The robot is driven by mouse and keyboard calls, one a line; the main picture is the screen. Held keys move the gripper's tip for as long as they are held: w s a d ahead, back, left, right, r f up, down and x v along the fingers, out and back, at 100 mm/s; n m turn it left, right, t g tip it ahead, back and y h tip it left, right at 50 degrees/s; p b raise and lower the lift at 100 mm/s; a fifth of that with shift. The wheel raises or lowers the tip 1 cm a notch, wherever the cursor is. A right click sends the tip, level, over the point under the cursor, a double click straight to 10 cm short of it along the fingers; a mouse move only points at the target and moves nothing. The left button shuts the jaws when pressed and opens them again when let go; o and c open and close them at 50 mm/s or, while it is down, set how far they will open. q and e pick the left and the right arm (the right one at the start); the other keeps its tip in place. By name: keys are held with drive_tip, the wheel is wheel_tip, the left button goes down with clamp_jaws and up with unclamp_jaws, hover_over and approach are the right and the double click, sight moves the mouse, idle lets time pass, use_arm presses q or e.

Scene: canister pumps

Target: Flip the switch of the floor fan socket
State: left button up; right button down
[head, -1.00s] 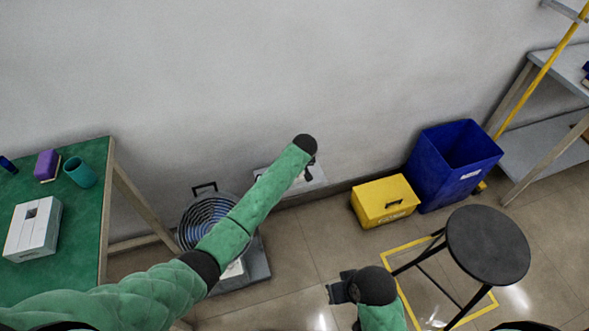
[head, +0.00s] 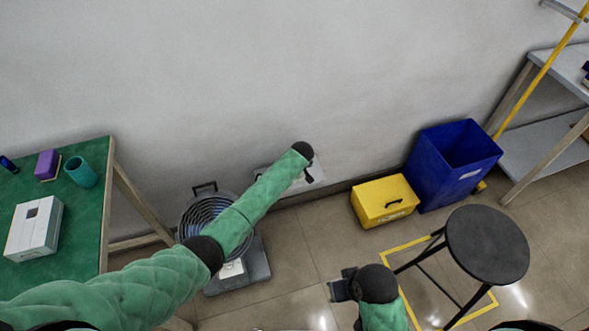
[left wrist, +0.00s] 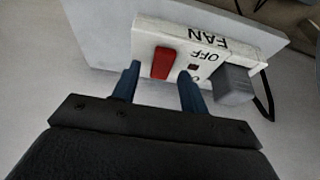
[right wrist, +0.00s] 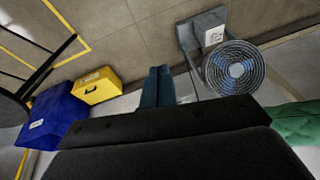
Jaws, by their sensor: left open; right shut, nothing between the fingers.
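The fan socket (left wrist: 208,52) is a white box on a pale wall panel, labelled FAN and OFF, seen upside down in the left wrist view. Its red rocker switch (left wrist: 163,62) and a grey plug (left wrist: 234,84) with a black cord show there. My left gripper (left wrist: 160,82) is open, its blue fingertips close in front of the socket, one on each side of the switch. I cannot tell whether they touch it. In the head view my left arm mostly covers the socket panel (head: 318,172). My right gripper (right wrist: 157,70) is shut and empty, away from the socket.
The floor fan (head: 204,214) stands below my left arm; it also shows in the right wrist view (right wrist: 235,68). A green table (head: 90,215) is at left. A yellow box (head: 384,202), blue bin (head: 450,160) and black stool (head: 487,246) stand at right.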

use_arm(q)
drive_tip(key=shift+w+f, duration=0.1)
drive_tip(key=shift+f, duration=0.15)
drive_tip(key=shift+c, duration=0.4)
use_arm(e)
drive_tip(key=shift+f, duration=0.1)
use_arm(q)
clamp_jaws()
drive_tip(key=shift+w+r+g+p, duration=0.15)
drive_tip(key=shift+r+g+p, duration=0.05)
drive_tip(key=shift+g+p, duration=0.3)
drive_tip(key=shift+w+f+g+h, duration=0.1)
drive_tip(key=shift+w+g+h, duration=0.05)
drive_tip(key=shift+g+h, duration=0.2)
drive_tip(key=shift+a+f+g, duration=0.1)
drive_tip(key=shift+a+g, duration=0.05)
drive_tip(key=shift+g, duration=0.1)
drive_tip(key=shift+w+g, duration=0.1)
drive_tip(key=shift+g, duration=0.3)
use_arm(e)
drive_tip(key=shift+s+d+r+g, duration=0.2)
drive_tip(key=shift+d+r, duration=0.15)
drive_tip(key=shift+r, duration=0.2)
drive_tip(key=shift+s+d+r+g, duration=0.1)
drive_tip(key=shift+s+d+r, duration=0.05)
drive_tip(key=shift+d+r, duration=0.3)
